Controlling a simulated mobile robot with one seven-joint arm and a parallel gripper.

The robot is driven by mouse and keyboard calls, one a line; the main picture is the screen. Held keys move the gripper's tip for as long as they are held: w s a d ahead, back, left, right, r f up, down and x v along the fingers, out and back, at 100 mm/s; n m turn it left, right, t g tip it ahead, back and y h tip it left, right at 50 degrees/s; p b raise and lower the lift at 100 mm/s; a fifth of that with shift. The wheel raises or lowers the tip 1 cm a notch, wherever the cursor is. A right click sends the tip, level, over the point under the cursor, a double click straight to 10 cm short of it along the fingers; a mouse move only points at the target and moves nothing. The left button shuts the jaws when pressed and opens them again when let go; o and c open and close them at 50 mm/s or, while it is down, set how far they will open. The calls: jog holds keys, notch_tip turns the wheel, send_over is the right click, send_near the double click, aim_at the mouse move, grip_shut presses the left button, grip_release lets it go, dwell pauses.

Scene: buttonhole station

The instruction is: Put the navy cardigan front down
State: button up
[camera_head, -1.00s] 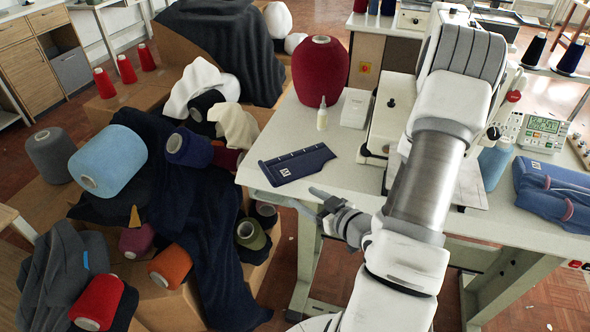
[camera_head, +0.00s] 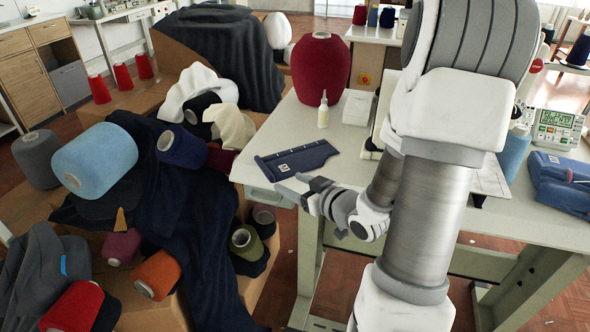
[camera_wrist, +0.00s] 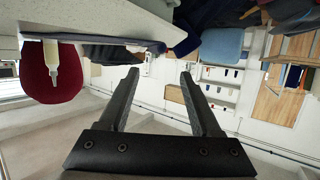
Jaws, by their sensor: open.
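A flat navy knitted panel (camera_head: 293,160) with a small white label and a row of small marks lies on the left end of the pale work table (camera_head: 350,140); I take it for the cardigan front. It also shows at the table edge in the wrist view (camera_wrist: 105,53). My gripper (camera_head: 290,188) is just in front of the table's near left edge, close to the panel and apart from it. In the wrist view its two fingers (camera_wrist: 160,75) are spread with nothing between them. My arm hides part of the table's middle.
A red yarn cone (camera_head: 320,68), a small bottle (camera_head: 323,110) and a white box (camera_head: 357,107) stand behind the panel. Folded navy garments (camera_head: 565,185) lie at the table's right. Boxes with yarn cones and dark cloth (camera_head: 185,230) crowd the left.

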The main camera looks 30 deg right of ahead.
aim_at(267, 171)
jog(key=b+x, duration=0.2)
jog(key=x, duration=0.8)
jog(key=shift+d, duration=0.1)
grip_shut()
